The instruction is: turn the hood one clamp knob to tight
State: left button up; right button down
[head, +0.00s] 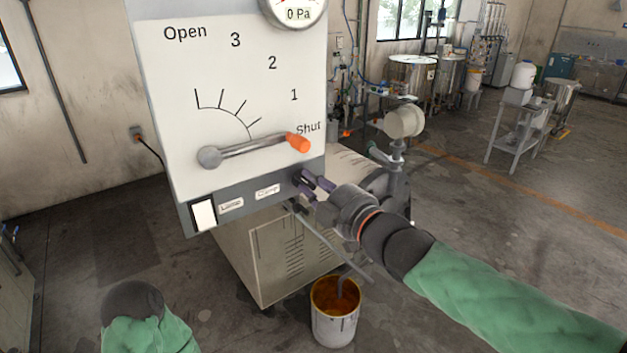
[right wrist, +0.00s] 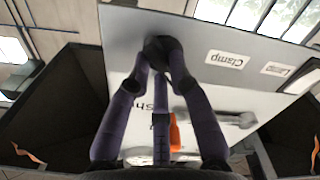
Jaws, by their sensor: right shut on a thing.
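The hood's control panel (head: 180,110) fills the upper middle of the head view. Its lower strip carries a "Clamp" label (head: 267,191) at the right. The small dark clamp knob (right wrist: 158,46) sits by that label, also seen in the right wrist view (right wrist: 225,60). My right gripper (head: 307,182) reaches the strip's right end and is shut on the knob.
A lever (head: 245,149) with an orange tip points to "Shut" just above my right gripper. A white lamp switch (head: 204,215) is at the strip's left. A gauge (head: 297,10) is on top. A bucket of orange-brown paint (head: 335,328) stands on the floor below.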

jog(key=m+p, duration=0.1)
jog(key=m, duration=0.3)
jog(key=shift+f+m+p, duration=0.1)
jog(key=shift+m+p, duration=0.2)
jog(key=shift+f+m+p, duration=0.1)
jog(key=shift+m+p, duration=0.4)
jog(key=shift+m, duration=1.3)
jog(key=c, duration=1.1)
grip_release()
jog(key=shift+d, duration=0.1)
jog(key=v, duration=1.2)
